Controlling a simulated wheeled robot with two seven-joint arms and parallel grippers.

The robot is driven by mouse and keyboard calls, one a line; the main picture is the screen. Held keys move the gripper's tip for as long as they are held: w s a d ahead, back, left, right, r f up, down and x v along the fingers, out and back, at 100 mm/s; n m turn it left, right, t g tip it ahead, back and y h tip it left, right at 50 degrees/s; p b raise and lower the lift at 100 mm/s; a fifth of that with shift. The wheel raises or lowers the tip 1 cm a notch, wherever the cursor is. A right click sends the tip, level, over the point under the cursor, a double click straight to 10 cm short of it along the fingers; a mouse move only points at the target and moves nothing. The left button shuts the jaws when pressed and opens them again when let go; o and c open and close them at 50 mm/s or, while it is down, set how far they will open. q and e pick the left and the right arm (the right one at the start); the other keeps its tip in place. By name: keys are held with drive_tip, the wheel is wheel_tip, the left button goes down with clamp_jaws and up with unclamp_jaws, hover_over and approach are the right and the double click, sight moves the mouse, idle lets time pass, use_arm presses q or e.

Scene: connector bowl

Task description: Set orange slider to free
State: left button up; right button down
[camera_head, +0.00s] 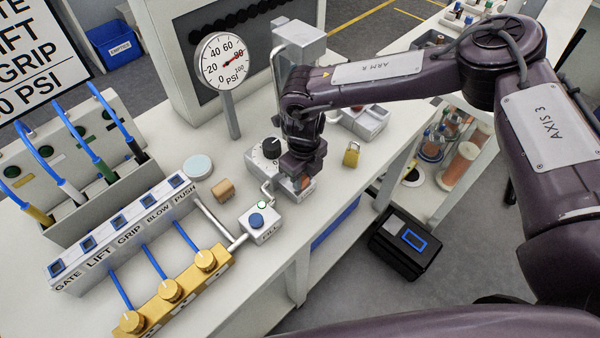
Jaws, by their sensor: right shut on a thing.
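My right gripper (300,175) reaches down over the bench, below the metal post with the block on top. It is shut on a small part at a grey-white unit beside the black knob. An orange patch (304,183) shows right at the fingers, and I take it to be the orange slider. The fingers hide most of it, and I cannot read its setting or any label. My left gripper is not in view.
A black knob (271,147) and the FILL box with a blue button (257,220) stand close left of the gripper. A brass padlock (351,154) lies to the right. A pressure gauge (224,61) stands behind. The bench's front edge is close.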

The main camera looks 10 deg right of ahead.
sight(305, 179)
drive_tip(key=shift+s+d, duration=0.15)
drive_tip(key=c, duration=1.2)
unclamp_jaws()
drive_tip(key=shift+o, duration=0.6)
drive_tip(key=shift+r, duration=0.1)
drive_tip(key=shift+r, duration=0.3)
wheel_tip(305, 179, up, 7)
drive_tip(key=shift+r+b, duration=0.1)
drive_tip(key=shift+b, duration=1.05)
